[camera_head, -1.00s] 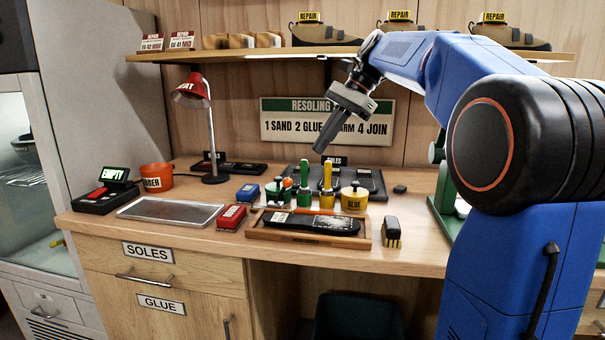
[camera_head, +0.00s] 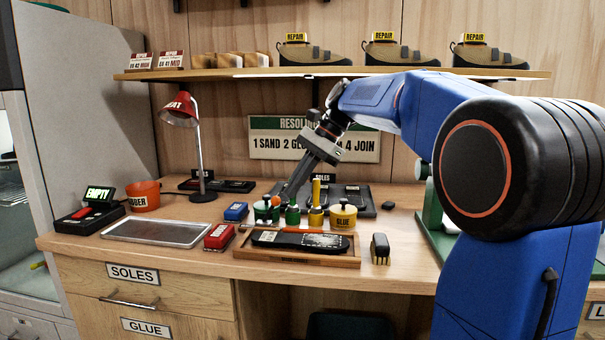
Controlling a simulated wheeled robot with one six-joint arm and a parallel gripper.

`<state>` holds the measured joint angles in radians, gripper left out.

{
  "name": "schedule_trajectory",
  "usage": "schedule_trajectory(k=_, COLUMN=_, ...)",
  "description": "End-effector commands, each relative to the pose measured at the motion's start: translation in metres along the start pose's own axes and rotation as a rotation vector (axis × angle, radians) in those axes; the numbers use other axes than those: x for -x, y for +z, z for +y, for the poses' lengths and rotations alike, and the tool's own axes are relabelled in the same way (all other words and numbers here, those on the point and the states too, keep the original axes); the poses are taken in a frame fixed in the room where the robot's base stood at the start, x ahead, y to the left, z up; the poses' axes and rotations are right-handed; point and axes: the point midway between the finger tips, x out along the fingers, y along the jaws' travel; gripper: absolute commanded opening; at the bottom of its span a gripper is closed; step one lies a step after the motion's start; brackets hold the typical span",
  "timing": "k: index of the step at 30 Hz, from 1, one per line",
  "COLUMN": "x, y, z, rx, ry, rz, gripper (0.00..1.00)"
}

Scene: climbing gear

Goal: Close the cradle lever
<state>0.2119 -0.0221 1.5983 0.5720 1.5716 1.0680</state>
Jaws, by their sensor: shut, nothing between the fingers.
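I cannot pick out the cradle lever for certain. A green stand (camera_head: 431,228) at the right of the bench is mostly hidden behind my arm, so any lever on it does not show. A wooden tray (camera_head: 243,258) at the bench front holds a dark sole (camera_head: 286,240). My gripper (camera_head: 284,196) is shut and empty, pointing down and left.
A black brush (camera_head: 380,249) stands right of the tray. A red lamp (camera_head: 181,109) and a metal tray (camera_head: 156,232) are left. The shelf (camera_head: 225,74) hangs above.

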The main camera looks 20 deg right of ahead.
Motion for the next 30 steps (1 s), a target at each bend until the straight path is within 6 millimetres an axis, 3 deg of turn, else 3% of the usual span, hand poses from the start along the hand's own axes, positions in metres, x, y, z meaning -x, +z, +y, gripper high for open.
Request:
schedule_trajectory(k=8, x=-0.019, y=0.000, z=0.000, rx=0.000, ry=-0.001, rz=0.000, gripper=0.00)
schedule_trajectory(k=30, x=-0.019, y=0.005, z=-0.005, rx=-0.009, ry=0.041, rz=0.043, gripper=0.00)
